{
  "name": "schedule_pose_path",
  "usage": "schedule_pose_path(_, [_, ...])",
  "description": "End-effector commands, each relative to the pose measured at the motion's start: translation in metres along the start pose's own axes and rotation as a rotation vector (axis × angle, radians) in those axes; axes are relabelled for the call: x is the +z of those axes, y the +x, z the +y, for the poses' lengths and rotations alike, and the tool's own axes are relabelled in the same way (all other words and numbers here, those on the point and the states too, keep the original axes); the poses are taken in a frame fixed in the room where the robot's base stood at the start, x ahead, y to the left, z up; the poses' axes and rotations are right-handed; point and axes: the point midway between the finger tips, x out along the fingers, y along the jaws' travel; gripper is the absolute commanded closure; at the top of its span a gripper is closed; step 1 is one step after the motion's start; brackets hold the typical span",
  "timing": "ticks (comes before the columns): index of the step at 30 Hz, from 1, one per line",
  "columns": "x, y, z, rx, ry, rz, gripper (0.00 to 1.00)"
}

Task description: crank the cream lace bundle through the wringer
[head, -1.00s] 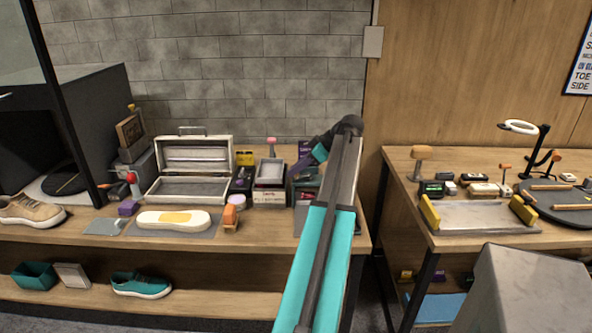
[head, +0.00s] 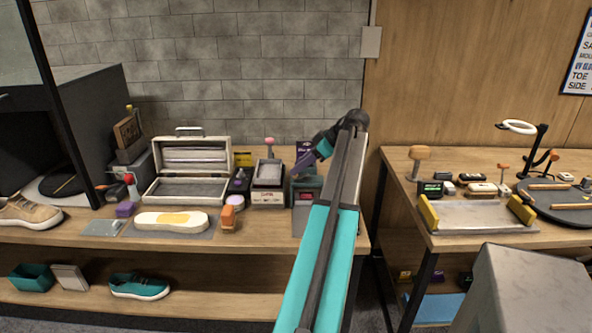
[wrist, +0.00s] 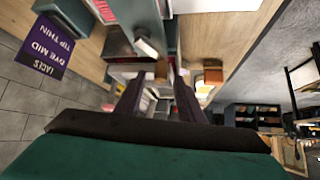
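My gripper (head: 307,163) is over the right end of the left bench, close above a teal-and-grey fixture (head: 307,184) that may be the wringer; my arm partly covers it. In the wrist view my gripper (wrist: 157,86) has its two dark fingers apart. A small tan block or knob (wrist: 161,70) shows in the gap between them; I cannot tell whether it touches a finger. I cannot make out the cream lace bundle or the rollers for certain in either view.
A purple laces label (wrist: 45,52) shows left in the wrist view. Left of my gripper stand a boxed tray (head: 268,180), an open cream case (head: 190,188), an orange brush (head: 228,214) and a sole on a mat (head: 172,221). The right bench (head: 465,243) lies across a gap.

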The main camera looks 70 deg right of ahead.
Motion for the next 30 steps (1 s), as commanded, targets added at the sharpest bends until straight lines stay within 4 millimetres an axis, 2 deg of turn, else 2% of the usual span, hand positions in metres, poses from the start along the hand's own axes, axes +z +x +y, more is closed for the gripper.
schedule_pose_path(12, [0.001,-0.068,0.002,0.003,0.0,-0.001,0.65])
schedule_pose_path(18, [0.001,-0.096,0.001,0.002,0.0,-0.001,0.65])
schedule_pose_path(24, [0.001,-0.11,0.001,0.001,0.0,-0.001,0.65])
schedule_pose_path(30, [0.001,-0.112,0.0,0.0,0.0,-0.001,0.65])
